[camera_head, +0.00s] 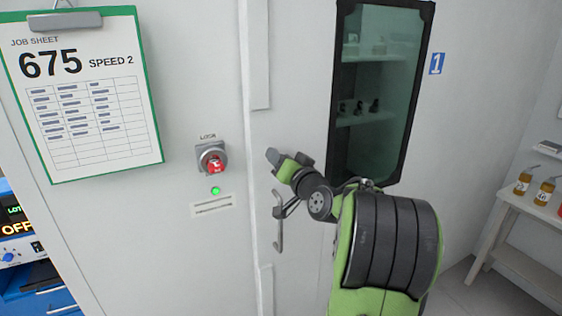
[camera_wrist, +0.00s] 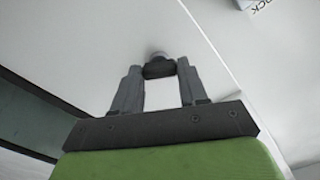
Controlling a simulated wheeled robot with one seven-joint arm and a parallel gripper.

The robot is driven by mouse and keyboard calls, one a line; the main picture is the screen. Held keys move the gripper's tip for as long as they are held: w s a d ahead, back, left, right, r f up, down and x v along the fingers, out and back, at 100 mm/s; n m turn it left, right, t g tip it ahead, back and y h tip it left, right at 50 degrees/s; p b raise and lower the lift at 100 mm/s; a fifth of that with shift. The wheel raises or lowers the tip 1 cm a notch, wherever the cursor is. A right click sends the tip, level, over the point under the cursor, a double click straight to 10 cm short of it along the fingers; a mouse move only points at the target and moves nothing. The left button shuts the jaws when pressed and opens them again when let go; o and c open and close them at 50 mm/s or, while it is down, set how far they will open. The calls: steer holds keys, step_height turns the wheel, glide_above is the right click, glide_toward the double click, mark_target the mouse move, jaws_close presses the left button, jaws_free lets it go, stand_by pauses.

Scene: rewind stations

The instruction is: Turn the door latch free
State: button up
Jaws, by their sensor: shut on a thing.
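My gripper (camera_head: 287,163) is raised at the pale door, above the long grey door handle (camera_head: 279,222). In the wrist view, my gripper (camera_wrist: 159,74) has its two fingers closed on a small dark piece with a rounded grey end, which looks like the door latch (camera_wrist: 158,69). It sits between the fingertips against the pale door surface. In the head view, the fingers and arm hide most of this piece, so its turn angle cannot be told.
A red lock knob (camera_head: 215,163) labelled LOCK is left of the door, with a lit green lamp (camera_head: 215,190) below. A dark-framed window (camera_head: 375,90) is behind my arm. A job sheet (camera_head: 85,95) hangs at left; a table with bottles (camera_head: 522,184) stands at right.

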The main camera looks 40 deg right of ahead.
steer(key=m+p, duration=0.2)
steer(key=m, duration=0.9)
steer(key=shift+f, duration=0.1)
steer(key=shift+m, duration=0.3)
stand_by(0.3)
steer(key=o, duration=1.1)
steer(key=shift+c, duration=0.2)
steer(key=b+v, duration=0.4)
steer(key=v, duration=1.1)
steer(key=shift+s, duration=0.4)
steer(key=shift+a, duration=0.15)
